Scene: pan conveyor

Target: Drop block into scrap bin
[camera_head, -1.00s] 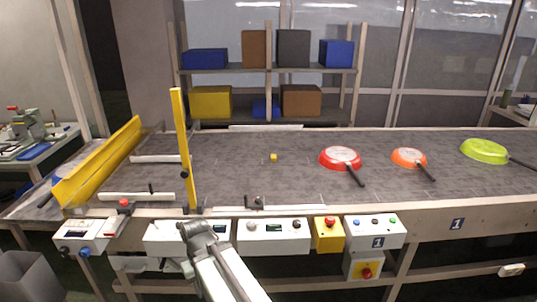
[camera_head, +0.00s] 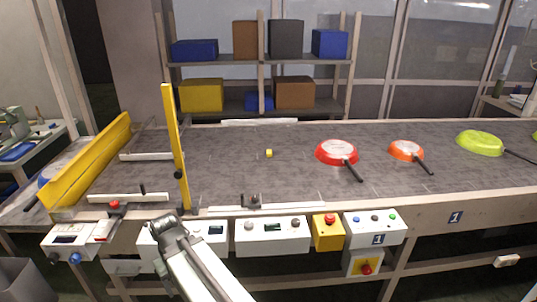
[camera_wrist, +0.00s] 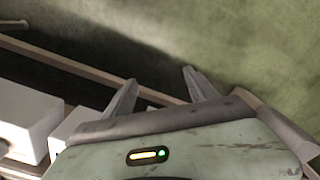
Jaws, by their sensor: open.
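A small yellow block (camera_head: 269,153) lies on the grey conveyor belt (camera_head: 230,180), left of the red pan. A grey open-topped bin (camera_head: 20,277), which looks like the scrap bin, stands on the floor at the lower left, cut off by the picture edge. My gripper (camera_head: 165,225) is in front of the conveyor's near edge, by the control boxes, well apart from the block. In the wrist view, my two fingers (camera_wrist: 160,90) are spread with nothing between them. The block and bin do not show there.
A red pan (camera_head: 337,152), an orange pan (camera_head: 406,151) and a green pan (camera_head: 480,143) lie on the belt to the right. A yellow upright post (camera_head: 175,148) and a slanted yellow guide (camera_head: 88,160) stand at the left. Control boxes (camera_head: 272,235) line the front.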

